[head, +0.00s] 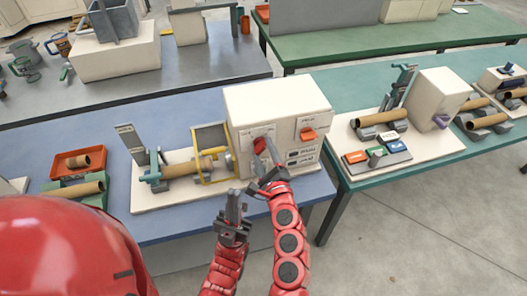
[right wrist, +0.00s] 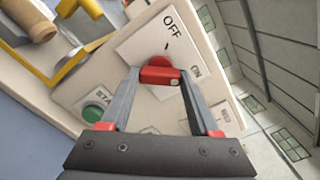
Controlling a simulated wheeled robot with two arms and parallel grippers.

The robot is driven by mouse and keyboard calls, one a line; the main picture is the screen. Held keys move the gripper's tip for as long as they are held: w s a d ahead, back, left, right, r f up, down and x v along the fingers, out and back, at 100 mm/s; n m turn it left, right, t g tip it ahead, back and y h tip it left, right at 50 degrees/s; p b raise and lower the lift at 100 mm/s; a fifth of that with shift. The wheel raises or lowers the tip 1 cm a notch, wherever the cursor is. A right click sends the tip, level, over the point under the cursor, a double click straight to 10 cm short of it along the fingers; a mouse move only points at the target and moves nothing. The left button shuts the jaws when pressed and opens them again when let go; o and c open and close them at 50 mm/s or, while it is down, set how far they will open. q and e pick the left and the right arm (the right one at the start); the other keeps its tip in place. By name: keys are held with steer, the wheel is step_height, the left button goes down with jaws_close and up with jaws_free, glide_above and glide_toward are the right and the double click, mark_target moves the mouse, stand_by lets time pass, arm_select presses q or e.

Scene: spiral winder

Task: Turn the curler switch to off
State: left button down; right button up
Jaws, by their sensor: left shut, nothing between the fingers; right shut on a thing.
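The curler switch is a red knob (head: 260,144) on the front of the cream machine box (head: 290,97). In the right wrist view the red knob (right wrist: 158,60) sits on a pale plate marked OFF and ON, with OFF nearer the top and ON to the right. My right gripper (right wrist: 160,76) is shut on the knob, its fingertips on either side. In the head view my right gripper (head: 266,163) covers part of the panel. Which mark the knob points to is unclear. My left gripper (head: 234,197) is shut and empty, below and left of the right one.
A green START button (right wrist: 94,140) is left of the knob. An orange switch (head: 308,134) is to its right. A cardboard tube (head: 185,168) and yellow frame (head: 213,176) stand left of the box. A second bench (head: 350,184) is right.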

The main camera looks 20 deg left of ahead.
steer(key=shift+n, duration=0.3)
steer(key=n+b, duration=0.1)
steer(key=n, duration=0.1)
steer(key=shift+f+n, duration=0.1)
steer(key=shift+n, duration=0.2)
steer(key=n+b, duration=0.2)
steer(key=n, duration=0.2)
steer(key=shift+n, duration=0.3)
steer(key=n+b, duration=0.1)
steer(key=n, duration=0.3)
steer(key=shift+n+b, duration=0.55)
steer(key=shift+n, duration=1.55)
steer(key=o, duration=1.4)
steer(key=shift+c, duration=0.2)
steer(key=shift+s, duration=0.15)
